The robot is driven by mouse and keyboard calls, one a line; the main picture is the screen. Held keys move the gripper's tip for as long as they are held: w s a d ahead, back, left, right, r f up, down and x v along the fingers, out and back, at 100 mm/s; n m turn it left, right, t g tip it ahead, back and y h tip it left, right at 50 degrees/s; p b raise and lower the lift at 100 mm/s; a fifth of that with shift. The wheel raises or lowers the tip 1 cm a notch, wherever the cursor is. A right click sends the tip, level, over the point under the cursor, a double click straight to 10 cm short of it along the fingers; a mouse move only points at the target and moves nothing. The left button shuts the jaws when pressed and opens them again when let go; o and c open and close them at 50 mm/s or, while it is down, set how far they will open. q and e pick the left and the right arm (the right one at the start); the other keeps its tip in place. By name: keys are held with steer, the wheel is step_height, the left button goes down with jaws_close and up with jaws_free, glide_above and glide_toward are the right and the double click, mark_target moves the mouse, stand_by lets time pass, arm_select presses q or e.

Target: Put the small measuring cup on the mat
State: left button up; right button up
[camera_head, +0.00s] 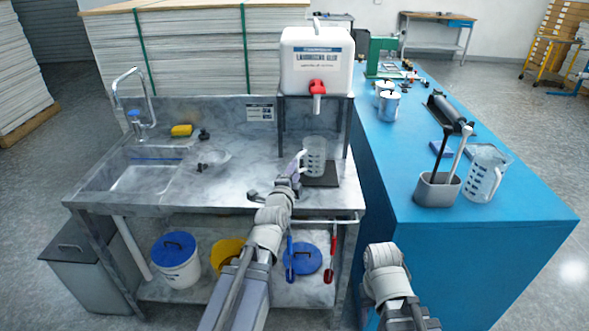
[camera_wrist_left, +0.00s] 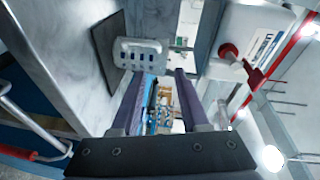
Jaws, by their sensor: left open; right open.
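The small measuring cup (camera_head: 315,152), clear with dark markings, stands upright on the steel counter's right part. It appears to stand on the dark mat (camera_head: 322,181), under the water container's tap. In the left wrist view the cup (camera_wrist_left: 140,54) shows just beyond the fingertips, overlapping the dark mat (camera_wrist_left: 103,38). My left gripper (camera_head: 295,170) is open and empty, close beside the cup on its left; its two fingers (camera_wrist_left: 160,85) are spread apart. My right arm shows at the bottom, but its gripper is hidden.
A white water container (camera_head: 317,62) with a red tap stands on a frame above the mat. A sink (camera_head: 140,178) is at the left. The blue bench (camera_head: 400,160) holds a large jug (camera_head: 486,174) and a grey holder (camera_head: 437,189) with tools. The counter's middle is mostly clear.

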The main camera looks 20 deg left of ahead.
arm_select(q)
steer(key=s+d+f+n+g+h, duration=0.2)
steer(key=s+d+f+g, duration=0.15)
steer(key=d+f, duration=0.25)
steer(key=s+d+f+n+g+h, duration=0.1)
steer(key=s+d+f+n+g, duration=0.2)
steer(key=d+f, duration=0.4)
steer(key=s+d+f+n+g+y, duration=0.1)
steer(key=s+f+n+g, duration=0.1)
steer(key=s, duration=0.4)
steer(key=s+d+f+n+g+y, duration=0.1)
steer(key=s+f+n+g, duration=0.1)
steer(key=s+g, duration=0.3)
steer(key=s+d+f+n+g+y, duration=0.1)
steer(key=s+f+n+g, duration=0.1)
steer(key=s, duration=0.6)
steer(key=shift+s+d+f+n+g, duration=0.3)
steer(key=shift+s+d+g, duration=0.05)
steer(key=shift+g, duration=0.5)
